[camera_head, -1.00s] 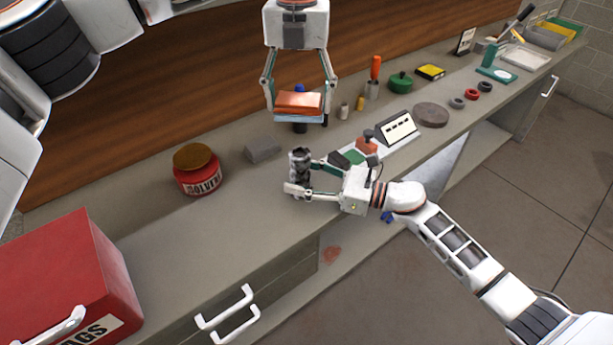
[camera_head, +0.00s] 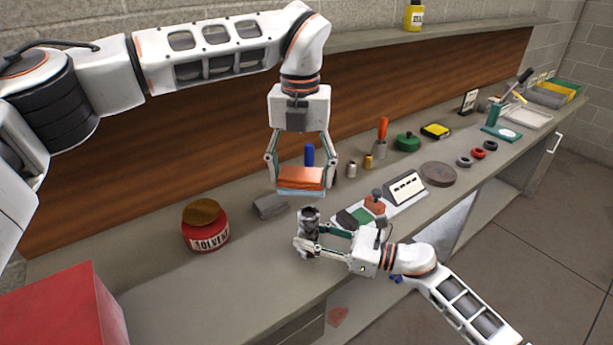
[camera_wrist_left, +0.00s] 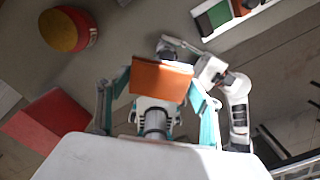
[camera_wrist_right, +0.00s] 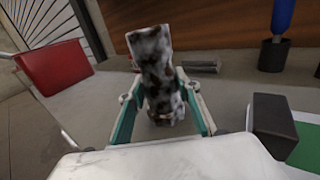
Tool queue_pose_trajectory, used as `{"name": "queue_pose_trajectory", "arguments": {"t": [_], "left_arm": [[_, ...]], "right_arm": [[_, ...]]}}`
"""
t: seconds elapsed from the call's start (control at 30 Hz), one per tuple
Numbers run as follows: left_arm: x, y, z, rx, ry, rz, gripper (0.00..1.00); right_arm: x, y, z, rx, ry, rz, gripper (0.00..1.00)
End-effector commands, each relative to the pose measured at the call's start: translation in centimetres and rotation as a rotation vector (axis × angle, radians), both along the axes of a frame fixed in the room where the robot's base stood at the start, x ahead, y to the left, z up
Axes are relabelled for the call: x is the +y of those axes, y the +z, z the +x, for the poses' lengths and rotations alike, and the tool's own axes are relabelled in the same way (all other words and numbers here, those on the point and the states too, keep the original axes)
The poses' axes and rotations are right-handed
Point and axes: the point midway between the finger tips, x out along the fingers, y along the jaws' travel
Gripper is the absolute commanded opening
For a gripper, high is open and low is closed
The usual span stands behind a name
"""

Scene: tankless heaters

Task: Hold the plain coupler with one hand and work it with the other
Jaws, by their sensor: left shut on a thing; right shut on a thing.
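The plain coupler, as I take it, is a grey, dark-mottled cylinder (camera_head: 309,219) standing roughly upright in my right gripper (camera_head: 308,243). The right wrist view shows the mottled cylinder (camera_wrist_right: 157,68) between the two fingers, its lower end partly hidden. My left gripper (camera_head: 301,178) points down and is shut on an orange-topped block with a pale blue underside (camera_head: 302,176). The block is above and slightly behind the coupler, apart from it in the head view. The left wrist view shows the block's orange face (camera_wrist_left: 161,80) between the fingers.
A red solvent tin (camera_head: 206,232) and a grey block (camera_head: 270,207) are on the bench left of the coupler. A white tray with coloured pieces (camera_head: 408,204) lies to the right. A red box (camera_head: 60,310) is at front left. Small tools and rings line the bench further right.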

Motion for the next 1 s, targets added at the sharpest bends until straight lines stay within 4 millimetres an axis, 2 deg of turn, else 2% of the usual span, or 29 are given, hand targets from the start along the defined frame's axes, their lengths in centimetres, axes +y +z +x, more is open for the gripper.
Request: {"name": "queue_pose_trajectory", "arguments": {"t": [0.27,0.9,1.0], "left_arm": [[0.0,-1.8,-0.1,0.002,-0.002,0.0,0.48],[0.0,-7.7,-0.1,0.003,-0.001,0.0,0.48],[-0.9,-7.9,0.5,0.0,0.001,0.0,0.48]], "right_arm": [[0.0,0.0,0.0,0.0,0.0,0.0,0.05],[0.0,0.0,0.0,0.0,0.001,0.0,0.05],[0.0,0.0,0.0,0.0,0.001,0.0,0.05]]}}
